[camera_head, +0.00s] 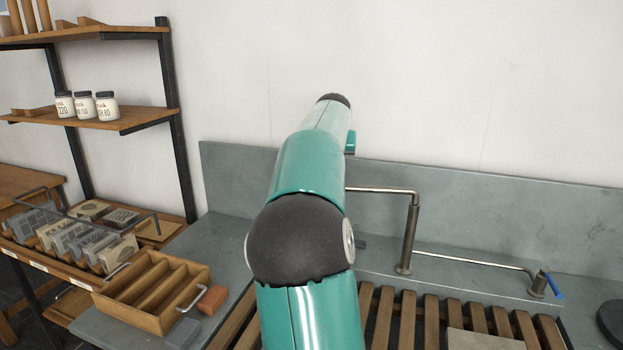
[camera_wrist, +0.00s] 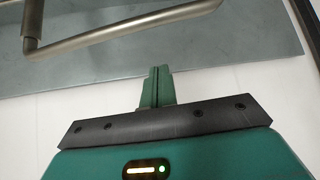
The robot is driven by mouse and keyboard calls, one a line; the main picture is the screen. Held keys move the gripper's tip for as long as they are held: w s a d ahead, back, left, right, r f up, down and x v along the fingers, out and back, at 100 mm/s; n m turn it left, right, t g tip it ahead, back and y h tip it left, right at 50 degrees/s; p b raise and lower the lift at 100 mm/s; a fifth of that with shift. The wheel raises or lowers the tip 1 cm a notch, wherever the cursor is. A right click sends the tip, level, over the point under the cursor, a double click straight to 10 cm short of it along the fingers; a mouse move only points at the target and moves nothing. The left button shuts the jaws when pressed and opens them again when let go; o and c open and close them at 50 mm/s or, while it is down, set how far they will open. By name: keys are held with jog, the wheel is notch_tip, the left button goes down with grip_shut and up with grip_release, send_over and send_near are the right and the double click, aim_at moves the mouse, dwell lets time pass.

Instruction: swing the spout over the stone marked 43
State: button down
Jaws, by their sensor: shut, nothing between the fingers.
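The metal spout (camera_head: 385,190) is a thin pipe bent from the top of an upright post (camera_head: 409,238). It points left, and its far end is hidden behind my arm. In the wrist view the spout (camera_wrist: 125,30) crosses the top of the picture. My gripper (camera_wrist: 158,72) is shut and empty, its fingers together just short of the pipe in that picture, apart from it. In the head view my arm hides the fingers. A pale flat stone (camera_head: 485,341) lies on the slatted rack at the bottom edge, cut off; no number is readable.
A thin pipe runs right from the post to a blue-handled valve (camera_head: 552,285). The wooden slatted rack (camera_head: 405,320) lies in front. A divided wooden box (camera_head: 150,290) and an orange block (camera_head: 213,299) sit at left. Shelves with jars (camera_head: 85,105) stand beyond.

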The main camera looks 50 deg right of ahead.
jog(key=d+x, duration=0.1)
jog(key=x, duration=1)
jog(key=s+a, duration=0.1)
jog(key=a, duration=0.1)
jog(key=s+a, duration=0.1)
jog(key=shift+s+a, duration=0.3)
jog(key=shift+a, duration=0.1)
jog(key=shift+s+a+n, duration=0.3)
jog(key=shift+s+a, duration=0.15)
jog(key=shift+a, duration=0.1)
jog(key=s+a+n+t+y, duration=0.2)
jog(key=s+a+n, duration=0.3)
jog(key=s+a, duration=0.3)
jog(key=shift+s+t+y, duration=0.3)
jog(key=shift+s+y, duration=0.4)
jog(key=shift+s, duration=1.05)
